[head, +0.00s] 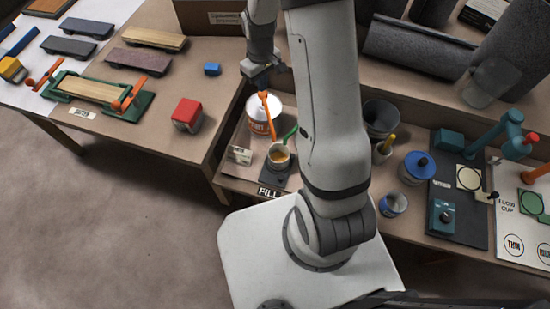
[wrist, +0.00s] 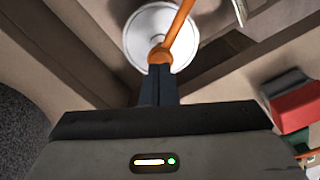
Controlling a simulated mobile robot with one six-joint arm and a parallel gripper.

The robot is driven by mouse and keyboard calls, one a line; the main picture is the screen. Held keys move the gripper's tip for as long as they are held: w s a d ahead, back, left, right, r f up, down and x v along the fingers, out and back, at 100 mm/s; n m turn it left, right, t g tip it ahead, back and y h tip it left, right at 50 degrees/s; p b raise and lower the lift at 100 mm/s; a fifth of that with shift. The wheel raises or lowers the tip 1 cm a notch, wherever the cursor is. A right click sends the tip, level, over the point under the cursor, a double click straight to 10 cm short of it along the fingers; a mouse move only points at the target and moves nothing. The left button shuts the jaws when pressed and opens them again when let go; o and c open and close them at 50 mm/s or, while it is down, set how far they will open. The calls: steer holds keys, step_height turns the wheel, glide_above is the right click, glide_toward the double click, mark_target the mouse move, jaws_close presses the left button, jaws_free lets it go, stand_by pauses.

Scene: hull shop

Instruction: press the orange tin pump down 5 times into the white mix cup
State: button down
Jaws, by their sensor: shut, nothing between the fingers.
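The tin (head: 260,125), white with an orange band, stands on the bench left of my arm. Its orange pump (head: 267,108) has a spout slanting down toward the white mix cup (head: 279,163). The cup stands on a dark pad just in front of the tin, with tan-orange contents and a green handle at its rim. My gripper (head: 260,86) is shut and empty, with its fingertips right at the top of the pump head. In the wrist view the shut fingers (wrist: 158,72) meet the orange pump head (wrist: 159,54) over the white lid (wrist: 140,22); whether they touch it I cannot tell.
A label marked FILL (head: 270,192) is at the bench's front edge. A small card (head: 239,155) stands left of the cup. A grey bucket (head: 381,117) and a blue-lidded tin (head: 416,168) are right of my arm.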

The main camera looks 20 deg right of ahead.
steer(key=shift+f, duration=0.15)
steer(key=shift+f+b, duration=1.15)
steer(key=shift+f, duration=0.15)
steer(key=shift+r+p, duration=0.95)
steer(key=shift+r, duration=0.5)
steer(key=shift+f, duration=0.1)
steer(key=shift+f+b, duration=1.2)
steer(key=shift+f, duration=0.2)
steer(key=shift+r, duration=0.2)
steer(key=shift+r+p, duration=1)
steer(key=shift+r, duration=0.3)
